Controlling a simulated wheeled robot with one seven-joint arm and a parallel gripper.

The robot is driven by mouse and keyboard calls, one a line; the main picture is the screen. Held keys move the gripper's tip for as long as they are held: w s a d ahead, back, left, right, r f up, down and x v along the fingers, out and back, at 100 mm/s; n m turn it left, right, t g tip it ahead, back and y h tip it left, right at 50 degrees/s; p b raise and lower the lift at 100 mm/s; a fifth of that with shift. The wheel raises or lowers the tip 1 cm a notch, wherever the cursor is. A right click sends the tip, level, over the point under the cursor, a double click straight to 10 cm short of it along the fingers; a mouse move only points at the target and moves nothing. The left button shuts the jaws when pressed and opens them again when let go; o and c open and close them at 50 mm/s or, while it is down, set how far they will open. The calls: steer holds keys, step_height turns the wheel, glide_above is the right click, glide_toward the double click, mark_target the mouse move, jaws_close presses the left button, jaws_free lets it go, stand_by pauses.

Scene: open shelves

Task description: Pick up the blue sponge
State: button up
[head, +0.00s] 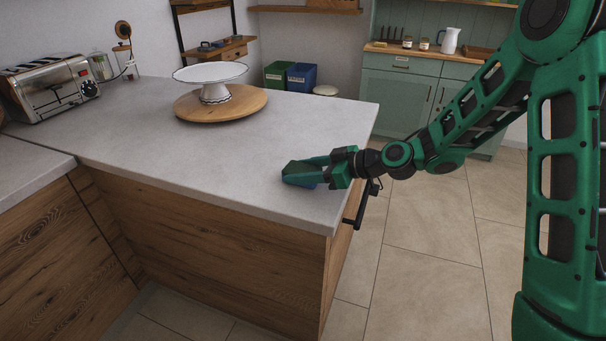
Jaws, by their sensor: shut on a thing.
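The blue sponge (300,184) is at the near right part of the grey countertop (190,154), close to its corner. Only a small blue part of it shows below and between the green fingers. My gripper (291,174) reaches in from the right, low over the counter, and is shut on the sponge. The fingers hide most of the sponge. I cannot tell whether the sponge touches the counter or is slightly above it.
A round wooden board (258,101) with a white cake stand (215,92) stands behind the gripper. A toaster (52,86) is at the far left. A black handle (356,208) sticks out below the counter's right edge. The middle of the counter is clear.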

mark_target(302, 169)
steer(key=shift+r, duration=0.1)
steer(key=shift+r, duration=0.55)
step_height(302, 169, up, 3)
steer(key=shift+f, duration=0.15)
steer(key=s+a+r, duration=0.7)
steer(key=a, duration=0.2)
steer(key=shift+s, duration=0.25)
